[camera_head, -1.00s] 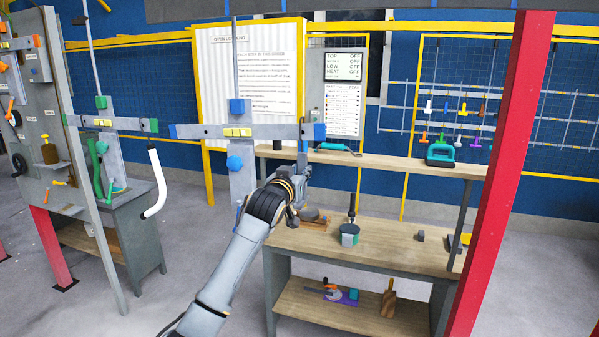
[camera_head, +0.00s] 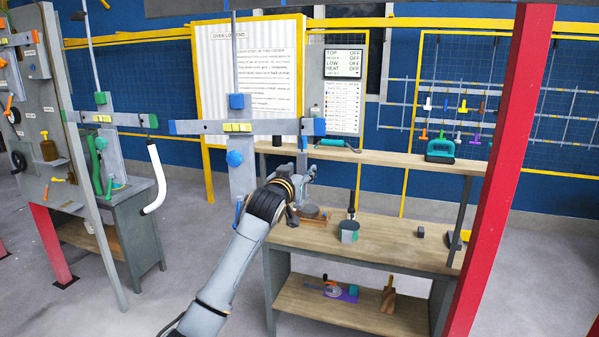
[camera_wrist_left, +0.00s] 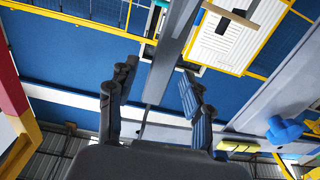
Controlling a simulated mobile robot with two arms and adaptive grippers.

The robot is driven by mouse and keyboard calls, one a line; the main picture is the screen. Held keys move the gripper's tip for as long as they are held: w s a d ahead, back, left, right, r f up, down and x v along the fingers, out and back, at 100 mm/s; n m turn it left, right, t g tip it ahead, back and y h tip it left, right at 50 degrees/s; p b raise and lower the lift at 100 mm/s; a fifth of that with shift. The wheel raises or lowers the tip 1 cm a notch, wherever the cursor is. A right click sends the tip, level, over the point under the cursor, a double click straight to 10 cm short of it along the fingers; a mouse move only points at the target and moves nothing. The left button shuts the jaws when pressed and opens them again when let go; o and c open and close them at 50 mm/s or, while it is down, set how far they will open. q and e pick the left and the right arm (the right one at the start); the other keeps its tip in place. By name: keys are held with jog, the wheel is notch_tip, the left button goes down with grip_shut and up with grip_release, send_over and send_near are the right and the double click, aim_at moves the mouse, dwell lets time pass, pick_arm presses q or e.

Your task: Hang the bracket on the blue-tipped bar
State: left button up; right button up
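The bar (camera_head: 262,128) is grey, level, with blue tips; its right blue tip (camera_head: 319,127) is above my left gripper (camera_head: 306,173). The blue knob (camera_wrist_left: 285,130) of the bar's post shows at the right there. My right gripper is out of view.
A wooden workbench (camera_head: 400,240) with a raised shelf (camera_head: 400,165) stands behind my left arm, holding a grey-green canister (camera_head: 349,232). A red post (camera_head: 497,180) stands at the right.

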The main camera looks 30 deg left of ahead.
dwell(0.6)
pick_arm(q)
jog(key=p+v, duration=0.1)
jog(key=v, duration=0.7)
jog(key=shift+f, duration=0.1)
dwell(1.1)
